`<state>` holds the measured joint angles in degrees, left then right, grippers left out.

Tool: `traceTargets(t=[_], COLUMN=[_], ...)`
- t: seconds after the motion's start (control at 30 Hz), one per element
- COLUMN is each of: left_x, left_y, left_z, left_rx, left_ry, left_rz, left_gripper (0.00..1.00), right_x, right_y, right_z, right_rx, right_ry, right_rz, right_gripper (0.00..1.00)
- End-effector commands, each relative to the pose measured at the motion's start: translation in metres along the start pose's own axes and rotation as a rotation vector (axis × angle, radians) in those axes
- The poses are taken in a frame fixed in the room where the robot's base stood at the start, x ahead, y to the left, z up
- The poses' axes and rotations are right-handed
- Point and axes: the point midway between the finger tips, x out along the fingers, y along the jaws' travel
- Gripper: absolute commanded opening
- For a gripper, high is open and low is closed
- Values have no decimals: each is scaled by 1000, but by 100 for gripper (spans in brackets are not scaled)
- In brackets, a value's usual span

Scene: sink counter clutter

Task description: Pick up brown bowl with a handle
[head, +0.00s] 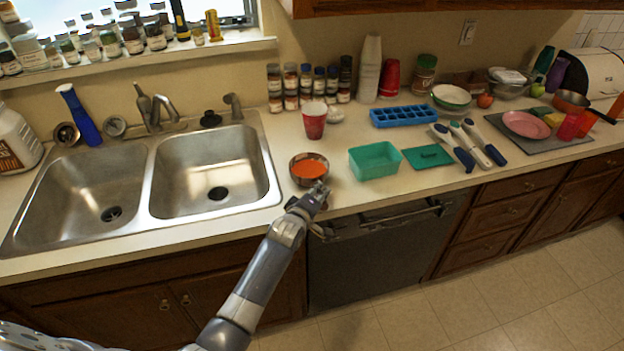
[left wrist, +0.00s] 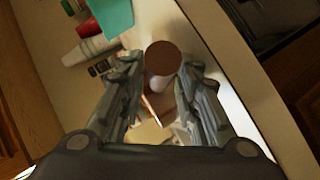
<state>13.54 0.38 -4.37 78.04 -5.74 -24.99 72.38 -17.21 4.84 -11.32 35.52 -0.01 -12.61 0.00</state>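A small round brown bowl (head: 296,167) with an orange inside sits on the counter just right of the sink in the head view. No handle can be made out on it. My left gripper (head: 318,190) is at the bowl's near right side, by the counter's front edge. In the left wrist view, a round brown shape (left wrist: 162,58), likely this bowl, shows between the spread fingers of the left gripper (left wrist: 159,75). They look open; contact is not clear. A brown pan with a handle (head: 571,102) stands at the far right. My right gripper is not in view.
A red cup (head: 314,122) stands behind the bowl. A teal container (head: 375,162) is to its right, also in the left wrist view (left wrist: 112,15). The double sink (head: 215,165) lies left. Spice jars (head: 305,87) and an ice tray (head: 404,115) are farther back.

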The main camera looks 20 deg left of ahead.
Motion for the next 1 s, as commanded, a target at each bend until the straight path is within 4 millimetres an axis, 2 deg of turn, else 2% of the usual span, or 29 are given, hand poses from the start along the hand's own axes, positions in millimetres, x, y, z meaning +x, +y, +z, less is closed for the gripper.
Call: traceTargets(t=[0.13,0.27,0.77,1.0], left_x=[0,0,-2,-11], left_y=[0,0,7,28], left_z=[0,0,-3,-13], left_rx=[0,1,1,-1], left_ry=[0,0,4,5], left_rz=[0,0,8,13], left_gripper=[28,0,0,0], right_x=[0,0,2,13], right_y=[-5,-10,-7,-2], right_z=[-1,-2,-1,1], right_rx=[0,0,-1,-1], right_ry=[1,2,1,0], right_rz=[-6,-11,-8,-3], right_gripper=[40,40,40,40])
